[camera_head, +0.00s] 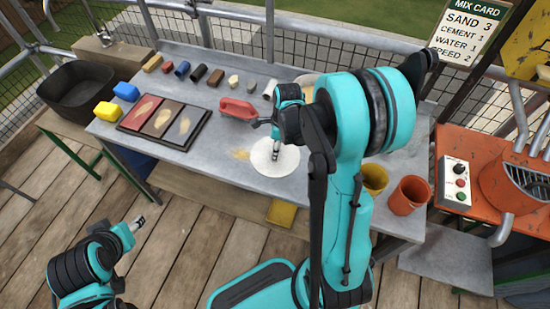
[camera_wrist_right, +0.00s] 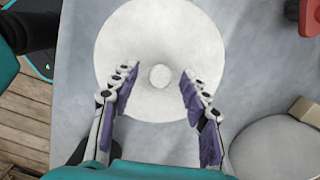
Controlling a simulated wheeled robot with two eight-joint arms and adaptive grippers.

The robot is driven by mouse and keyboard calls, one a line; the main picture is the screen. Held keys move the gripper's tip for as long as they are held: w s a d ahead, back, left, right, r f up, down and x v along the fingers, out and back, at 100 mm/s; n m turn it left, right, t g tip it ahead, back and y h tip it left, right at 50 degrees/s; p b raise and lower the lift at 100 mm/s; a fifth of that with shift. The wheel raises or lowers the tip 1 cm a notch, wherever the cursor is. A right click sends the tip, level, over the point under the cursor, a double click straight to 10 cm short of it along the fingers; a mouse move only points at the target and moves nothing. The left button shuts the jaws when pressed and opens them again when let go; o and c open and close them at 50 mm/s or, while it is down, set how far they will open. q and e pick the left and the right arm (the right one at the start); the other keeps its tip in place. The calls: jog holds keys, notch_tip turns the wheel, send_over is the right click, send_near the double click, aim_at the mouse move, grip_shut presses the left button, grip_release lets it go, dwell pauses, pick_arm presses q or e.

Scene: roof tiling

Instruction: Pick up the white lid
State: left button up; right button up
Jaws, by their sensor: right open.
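The white lid (camera_head: 270,165) is a round flat disc lying on the grey table (camera_head: 225,150), near its front edge. In the right wrist view the white lid (camera_wrist_right: 150,30) has a small round knob (camera_wrist_right: 160,77) at its middle. My right gripper (camera_wrist_right: 158,83) is open above the lid, with one finger on each side of the knob and a gap to it on both sides. In the head view my right gripper (camera_head: 276,150) is over the lid and partly hides it. My left gripper (camera_head: 137,224) is away from the table at lower left; its fingers are too small to read.
A red-handled tool (camera_head: 238,108) lies behind the lid. A three-colour tray (camera_head: 165,122) and several small blocks are to the left. A yellow cup (camera_head: 374,178) and an orange bucket (camera_head: 409,195) stand to the right. A mixer (camera_head: 515,187) is at far right.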

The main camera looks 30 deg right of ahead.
jog(key=shift+f, duration=0.35)
jog(key=shift+r, duration=0.1)
jog(key=shift+c, duration=0.3)
grip_shut()
